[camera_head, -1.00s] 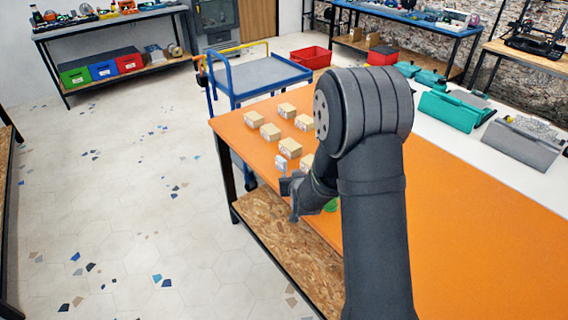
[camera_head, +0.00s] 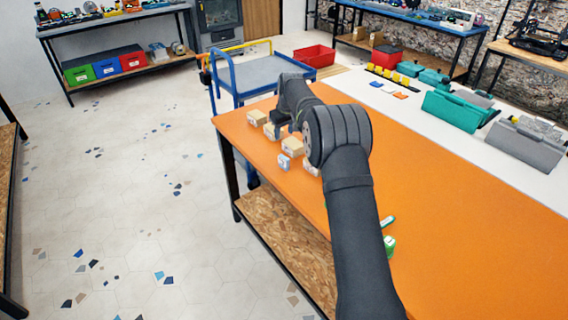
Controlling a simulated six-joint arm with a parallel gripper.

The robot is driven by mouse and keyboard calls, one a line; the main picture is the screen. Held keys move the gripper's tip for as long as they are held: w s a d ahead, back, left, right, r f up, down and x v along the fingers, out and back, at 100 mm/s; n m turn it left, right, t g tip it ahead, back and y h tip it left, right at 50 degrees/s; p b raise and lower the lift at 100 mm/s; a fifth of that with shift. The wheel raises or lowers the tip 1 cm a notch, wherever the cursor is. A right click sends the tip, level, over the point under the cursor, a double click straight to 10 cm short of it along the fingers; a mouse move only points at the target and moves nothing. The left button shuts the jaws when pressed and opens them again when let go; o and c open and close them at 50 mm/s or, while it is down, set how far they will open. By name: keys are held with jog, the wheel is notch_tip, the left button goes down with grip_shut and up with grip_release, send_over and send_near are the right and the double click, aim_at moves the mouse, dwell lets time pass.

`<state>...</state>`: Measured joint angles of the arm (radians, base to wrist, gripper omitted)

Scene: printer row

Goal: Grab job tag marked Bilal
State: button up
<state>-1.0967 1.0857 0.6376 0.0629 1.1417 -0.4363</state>
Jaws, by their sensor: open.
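No name can be read at this size, so I cannot tell which thing is the tag marked Bilal. Several small tan boxes (camera_head: 292,145) with pale labels stand on the orange table (camera_head: 460,215). A small pale blue and white piece (camera_head: 284,162) stands at the table's left edge. Small flat blue, white and orange pieces (camera_head: 400,95) lie on the white table behind. My gripper (camera_head: 277,128) is open, pointing down among the far boxes; its fingertips are hard to make out. My arm hides part of the boxes.
Green items (camera_head: 389,243) lie beside my arm. A row of yellow and dark pieces (camera_head: 386,75), teal cases (camera_head: 455,108) and a grey case (camera_head: 525,143) are on the white table. A blue cart (camera_head: 262,75) stands beyond. The orange table's right part is clear.

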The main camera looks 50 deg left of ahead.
notch_tip(320, 180, up, 5)
jog(key=s+d+n+h, duration=0.1)
jog(key=s+n+h, duration=0.1)
jog(key=h, duration=0.1)
send_near(284, 157)
jog(key=shift+g, duration=0.4)
jog(key=f, duration=0.6)
jog(key=shift+w+a+f, duration=0.15)
jog(key=shift+w+a, duration=0.1)
jog(key=shift+a, duration=0.1)
jog(key=f, duration=0.5)
jog(key=shift+w+d, duration=0.15)
jog(key=shift+d, duration=0.1)
grip_shut()
